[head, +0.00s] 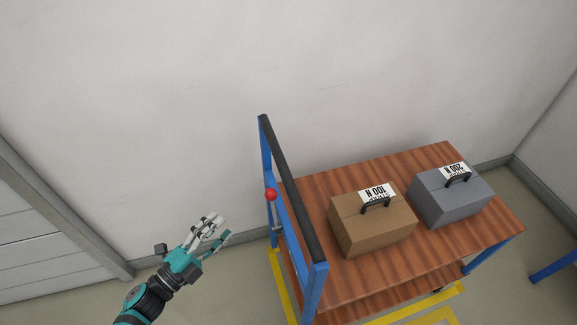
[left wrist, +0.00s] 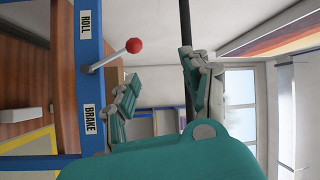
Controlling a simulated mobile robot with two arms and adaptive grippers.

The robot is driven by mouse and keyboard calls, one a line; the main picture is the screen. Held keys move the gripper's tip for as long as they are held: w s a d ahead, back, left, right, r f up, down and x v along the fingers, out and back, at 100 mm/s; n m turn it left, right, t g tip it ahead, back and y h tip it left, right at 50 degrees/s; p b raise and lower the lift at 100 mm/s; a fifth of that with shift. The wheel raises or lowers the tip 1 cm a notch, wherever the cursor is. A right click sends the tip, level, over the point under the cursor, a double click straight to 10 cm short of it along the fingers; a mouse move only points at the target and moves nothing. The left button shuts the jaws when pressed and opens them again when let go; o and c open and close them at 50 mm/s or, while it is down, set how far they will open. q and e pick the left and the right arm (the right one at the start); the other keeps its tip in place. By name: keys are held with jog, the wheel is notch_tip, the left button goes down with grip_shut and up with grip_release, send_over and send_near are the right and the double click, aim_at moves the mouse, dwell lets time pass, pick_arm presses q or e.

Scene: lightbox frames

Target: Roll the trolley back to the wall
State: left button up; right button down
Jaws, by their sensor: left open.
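The trolley has a brown wooden deck (head: 400,172), a blue end frame (head: 313,292) and a black push bar (head: 290,190). It stands close to the wall (head: 180,90). A lever with a red knob (head: 271,194) sits on the end frame. In the left wrist view the red knob (left wrist: 133,45) shows between a ROLL label (left wrist: 86,25) and a BRAKE label (left wrist: 89,118); its rod tilts somewhat toward ROLL. My left gripper (head: 221,228) is open and empty, left of the end frame and apart from the knob. My right gripper is out of view.
A brown box (head: 370,232) and a grey box (head: 450,200) sit on the deck. Yellow floor tape (head: 279,285) runs by the trolley. A blue frame part (head: 555,265) is at the right edge. Floor left of the trolley is clear.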

aim_at(285, 175)
pick_arm(q)
jog(key=d+r+m+g+h, duration=0.2)
jog(key=d+r+m+h, duration=0.1)
jog(key=r+m, duration=0.25)
jog(key=shift+n, duration=0.55)
jog(key=p+x, duration=0.1)
jog(key=x, duration=0.4)
jog(key=p+x, duration=0.1)
jog(key=x, duration=0.5)
jog(key=p+x, duration=0.2)
jog(key=x, duration=0.3)
jog(key=shift+s+d+r, duration=0.1)
jog(key=shift+d+r, duration=0.25)
jog(key=shift+c, duration=0.4)
grip_shut()
